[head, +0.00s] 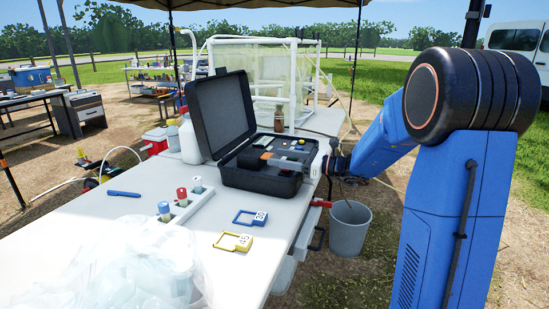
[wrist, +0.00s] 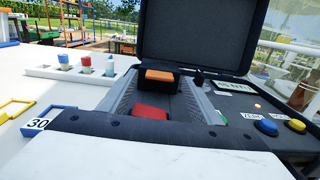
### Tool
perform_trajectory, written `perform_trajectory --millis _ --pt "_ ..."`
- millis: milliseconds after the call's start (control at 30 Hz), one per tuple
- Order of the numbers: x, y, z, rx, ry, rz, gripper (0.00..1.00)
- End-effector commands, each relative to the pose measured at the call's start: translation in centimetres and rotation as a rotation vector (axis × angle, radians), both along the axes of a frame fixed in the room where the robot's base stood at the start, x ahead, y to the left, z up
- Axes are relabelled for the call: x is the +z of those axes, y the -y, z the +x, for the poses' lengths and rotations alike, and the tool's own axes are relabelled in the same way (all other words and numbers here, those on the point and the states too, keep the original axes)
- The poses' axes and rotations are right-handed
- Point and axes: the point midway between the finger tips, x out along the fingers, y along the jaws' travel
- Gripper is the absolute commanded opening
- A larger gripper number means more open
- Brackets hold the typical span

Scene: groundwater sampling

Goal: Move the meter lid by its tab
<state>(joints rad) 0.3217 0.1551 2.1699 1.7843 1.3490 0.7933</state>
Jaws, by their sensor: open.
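The black meter case (head: 262,179) stands open on the white table, its large foam-lined lid (head: 221,110) upright; that lid also shows in the wrist view (wrist: 198,32). A small dark block with an orange top (wrist: 160,75), which looks like the meter lid and its tab, sits inside the case; orange also shows in the head view (head: 265,155). My gripper (head: 285,163) reaches in over the case from the right. In the wrist view its grey fingers (wrist: 160,92) are apart, with the orange-topped block near their tips. Contact cannot be told.
A red piece (wrist: 150,112) shows between the fingers. A blue button (wrist: 266,127) and a yellow button (wrist: 297,125) are at the right. A white rack (head: 188,210) holds capped vials. Blue (head: 250,217) and yellow (head: 233,241) tags lie in front. A grey bucket (head: 349,230) stands beside the table.

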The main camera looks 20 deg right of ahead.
Motion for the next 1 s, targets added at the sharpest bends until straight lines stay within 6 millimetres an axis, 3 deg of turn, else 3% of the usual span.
perform_trajectory --millis 200,567,600,667,833,1000 --pt "0.0 -1.7 1.2 0.001 0.0 0.0 0.58" --pt "0.0 -2.0 1.5 0.0 0.001 -0.001 0.58" --pt "0.0 -2.0 1.5 0.0 0.001 -0.001 0.55" --pt "0.0 -2.0 1.4 0.0 0.0 0.0 0.41" --pt "0.0 -2.0 1.4 0.0 0.0 0.0 0.0" --pt "0.1 -2.0 1.5 0.0 -0.003 -0.006 0.0"
